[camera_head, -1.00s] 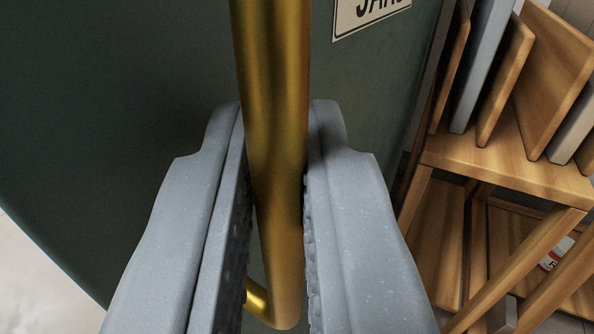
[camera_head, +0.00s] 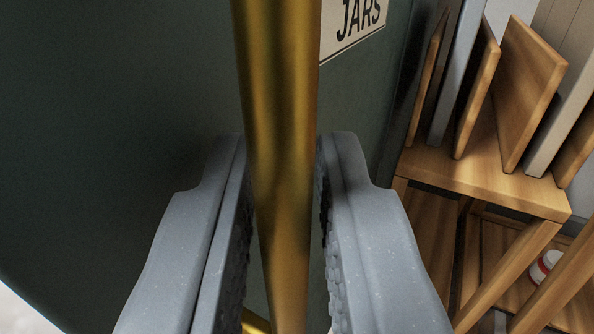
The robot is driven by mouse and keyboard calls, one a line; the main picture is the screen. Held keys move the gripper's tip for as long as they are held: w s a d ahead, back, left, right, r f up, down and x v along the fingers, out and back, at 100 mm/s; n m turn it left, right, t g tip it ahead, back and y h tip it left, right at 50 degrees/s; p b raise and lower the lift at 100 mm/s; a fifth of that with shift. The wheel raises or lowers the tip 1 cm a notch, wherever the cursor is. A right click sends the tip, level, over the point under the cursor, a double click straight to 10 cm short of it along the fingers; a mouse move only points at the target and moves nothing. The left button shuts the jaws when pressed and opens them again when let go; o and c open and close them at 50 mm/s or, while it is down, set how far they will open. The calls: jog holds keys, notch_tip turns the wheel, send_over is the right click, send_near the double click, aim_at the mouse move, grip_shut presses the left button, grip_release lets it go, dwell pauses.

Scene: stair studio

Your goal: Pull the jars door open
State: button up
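The jars door (camera_head: 110,130) is a dark green panel filling the left and middle of the view. Its cream sign reading "JARS" (camera_head: 352,28) shows at the top, partly cut off. A gold bar handle (camera_head: 282,110) runs down the middle of the view, its lower end partly hidden between my fingers. My gripper (camera_head: 285,190) has one grey finger on each side of the handle. Narrow gaps show between the bar and both fingers lower down, so it looks open around the bar. Contact near the fingertips is hard to tell.
A wooden rack (camera_head: 480,185) with upright boards (camera_head: 528,90) stands to the right of the door. A small red and white jar (camera_head: 543,266) is on its lower level. Pale floor (camera_head: 18,312) shows at bottom left.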

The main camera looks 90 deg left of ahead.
jog(key=shift+d, duration=0.1)
jog(key=w+d+p, duration=0.1)
jog(key=d+p, duration=0.1)
jog(key=d, duration=1.1)
jog(key=shift+d+p, duration=0.3)
jog(key=shift+p, duration=0.1)
jog(key=shift+w+f, duration=0.1)
jog(key=shift+w, duration=0.05)
